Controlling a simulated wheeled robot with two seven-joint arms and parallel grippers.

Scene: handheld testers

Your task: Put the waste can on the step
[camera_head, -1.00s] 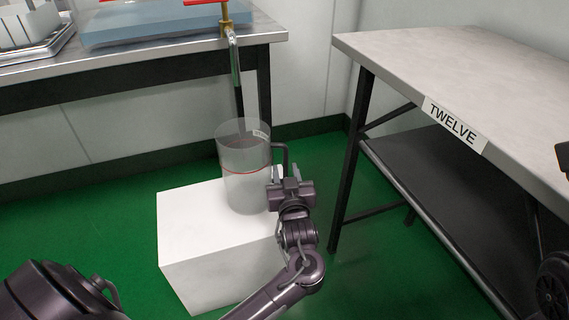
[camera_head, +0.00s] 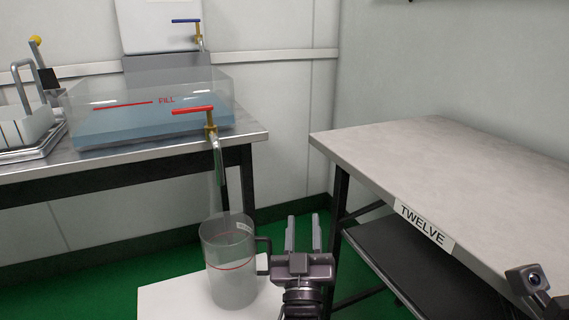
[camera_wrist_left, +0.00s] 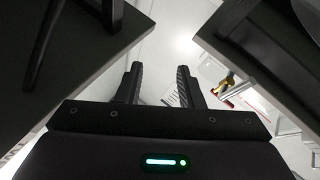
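The waste can (camera_head: 230,262), a clear jug with a red ring line and a dark handle (camera_head: 263,256), stands upright on the white step (camera_head: 165,300) below the tap. My left gripper (camera_head: 303,232) is just right of the handle, fingers pointing up, apart and empty. It does not hold the handle. In the left wrist view the two fingertips (camera_wrist_left: 160,78) are also apart with nothing between them. I cannot make out the can there.
A red-handled tap (camera_head: 210,125) with a downward spout (camera_head: 217,160) hangs over the can from a clear tank (camera_head: 150,105) on the left bench (camera_head: 130,157). The table labelled TWELVE (camera_head: 450,165) stands close to the right. The tap also shows in the left wrist view (camera_wrist_left: 228,84).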

